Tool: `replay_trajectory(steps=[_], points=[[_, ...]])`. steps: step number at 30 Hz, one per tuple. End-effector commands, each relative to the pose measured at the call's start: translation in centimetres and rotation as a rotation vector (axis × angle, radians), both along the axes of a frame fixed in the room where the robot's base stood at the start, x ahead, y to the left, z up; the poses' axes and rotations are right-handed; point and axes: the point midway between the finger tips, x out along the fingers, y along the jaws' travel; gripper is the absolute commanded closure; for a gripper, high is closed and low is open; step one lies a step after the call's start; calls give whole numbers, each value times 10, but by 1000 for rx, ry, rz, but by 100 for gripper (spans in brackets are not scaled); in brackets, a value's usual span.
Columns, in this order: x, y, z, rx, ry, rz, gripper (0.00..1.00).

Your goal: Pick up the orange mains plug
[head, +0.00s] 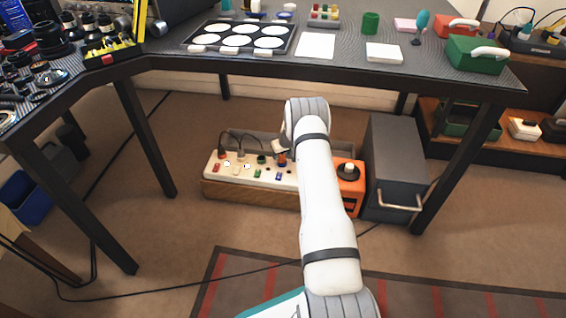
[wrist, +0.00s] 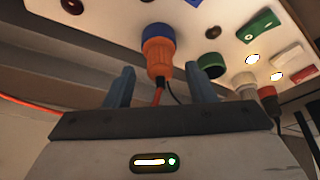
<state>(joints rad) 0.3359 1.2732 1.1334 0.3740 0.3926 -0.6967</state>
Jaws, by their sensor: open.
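The orange mains plug (wrist: 160,69) stands in a blue socket ring (wrist: 157,32) on a cream socket panel (head: 246,178) under the table. In the head view the plug (head: 282,160) shows just left of my arm, which hides part of it. My gripper (wrist: 163,82) is open, with one blue-grey finger on each side of the plug's lower end. In the head view my gripper is mostly hidden by my own wrist.
An orange box (head: 350,187) and a dark grey cabinet (head: 394,165) stand right of the panel.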

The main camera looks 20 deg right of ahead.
Motion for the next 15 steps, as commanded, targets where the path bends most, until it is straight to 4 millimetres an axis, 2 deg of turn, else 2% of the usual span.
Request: replay_trajectory(steps=[1, 3, 11, 15], points=[[3, 1, -8, 0, -1, 0, 50], [5, 0, -11, 0, -2, -1, 50], [5, 0, -11, 0, -1, -2, 50], [5, 0, -11, 0, -1, -2, 61]])
